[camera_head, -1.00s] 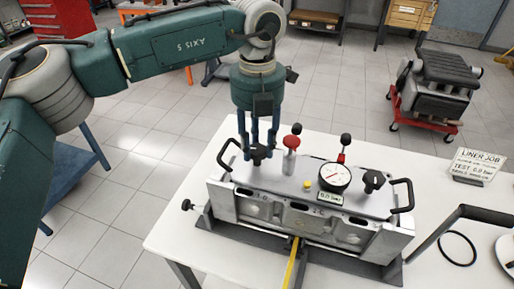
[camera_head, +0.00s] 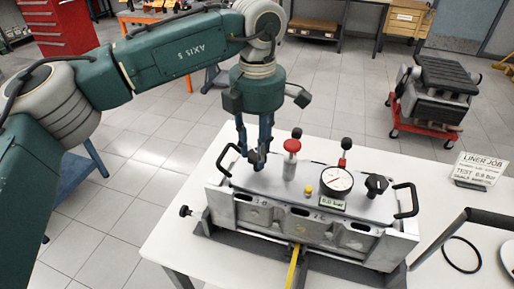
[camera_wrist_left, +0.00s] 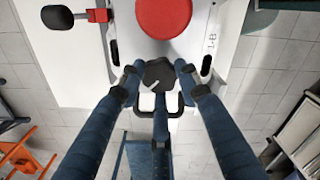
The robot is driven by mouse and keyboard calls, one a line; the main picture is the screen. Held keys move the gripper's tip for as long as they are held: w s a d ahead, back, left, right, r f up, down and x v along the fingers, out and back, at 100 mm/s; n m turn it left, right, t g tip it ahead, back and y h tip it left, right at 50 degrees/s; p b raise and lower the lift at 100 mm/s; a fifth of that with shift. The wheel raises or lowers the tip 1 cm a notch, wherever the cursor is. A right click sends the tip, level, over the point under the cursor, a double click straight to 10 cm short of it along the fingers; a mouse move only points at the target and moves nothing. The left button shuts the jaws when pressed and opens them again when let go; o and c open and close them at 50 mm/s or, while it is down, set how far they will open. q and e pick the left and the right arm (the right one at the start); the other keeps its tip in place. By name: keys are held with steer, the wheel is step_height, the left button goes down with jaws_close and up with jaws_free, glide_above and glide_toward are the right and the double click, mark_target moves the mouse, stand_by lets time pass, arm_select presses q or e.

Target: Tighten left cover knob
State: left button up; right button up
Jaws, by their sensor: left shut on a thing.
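The left cover knob (camera_wrist_left: 158,74) is a black lobed knob at the left end of the cover plate (camera_head: 310,189) on a grey metal block. My left gripper (camera_head: 257,157) points straight down over it. In the left wrist view, the three blue fingers of my left gripper (camera_wrist_left: 160,82) are closed around the knob, with dark fingertips at its sides. In the head view the fingers hide most of the knob. A second black knob (camera_head: 377,184) stands at the right end of the cover. My right gripper is in neither view.
Close to the gripper are a red-capped valve (camera_head: 292,146) and a black carrying handle (camera_head: 225,160). A dial gauge (camera_head: 337,180) stands further right. The block (camera_head: 330,230) rests on a white table (camera_head: 170,240). A sign (camera_head: 479,168) stands at right.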

arm_select(q)
steer(key=m, duration=0.4)
steer(key=shift+m, duration=0.3)
steer(key=m, duration=0.4)
steer(key=shift+s+m, duration=0.1)
steer(key=shift+m, duration=0.3)
steer(key=o, duration=1.2)
